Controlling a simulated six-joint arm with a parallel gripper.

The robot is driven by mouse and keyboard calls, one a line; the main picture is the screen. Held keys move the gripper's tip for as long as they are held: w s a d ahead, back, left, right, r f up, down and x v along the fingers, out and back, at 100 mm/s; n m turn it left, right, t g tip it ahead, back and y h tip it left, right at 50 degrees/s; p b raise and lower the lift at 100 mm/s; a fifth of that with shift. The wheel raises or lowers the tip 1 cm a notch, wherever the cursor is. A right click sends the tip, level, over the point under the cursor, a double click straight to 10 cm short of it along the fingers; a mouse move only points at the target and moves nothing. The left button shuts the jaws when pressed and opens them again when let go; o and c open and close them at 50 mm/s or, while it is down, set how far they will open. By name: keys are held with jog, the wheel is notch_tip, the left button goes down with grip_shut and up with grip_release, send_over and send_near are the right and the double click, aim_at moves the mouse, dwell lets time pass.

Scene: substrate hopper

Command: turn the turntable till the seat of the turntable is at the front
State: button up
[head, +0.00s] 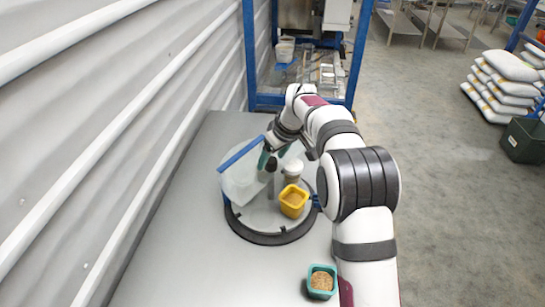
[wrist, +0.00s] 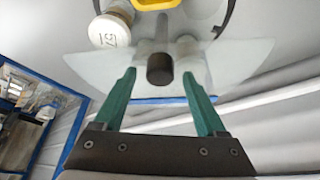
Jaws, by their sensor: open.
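The turntable (head: 262,222) is a round grey disc on a dark ring, on the metal table. A yellow cup of grain (head: 293,201) stands on its near right part. A white jar (head: 293,170) stands behind the cup, and its marked lid (wrist: 110,31) shows in the wrist view. A clear panel with a blue edge (head: 241,183) stands at the left. My gripper (head: 274,156) is over the far part of the disc, with green fingers open. A dark upright knob (wrist: 160,68) shows between the fingertips, apart from both. I cannot make out which part is the seat.
A teal cup of grain (head: 321,281) stands on the table (head: 190,265) at the near right. A corrugated wall (head: 110,120) runs along the left. A blue frame (head: 249,50) stands beyond the table. The near left table is clear.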

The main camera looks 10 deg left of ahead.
jog(key=shift+f, duration=0.15)
grip_shut()
dwell(0.4)
dwell(1.0)
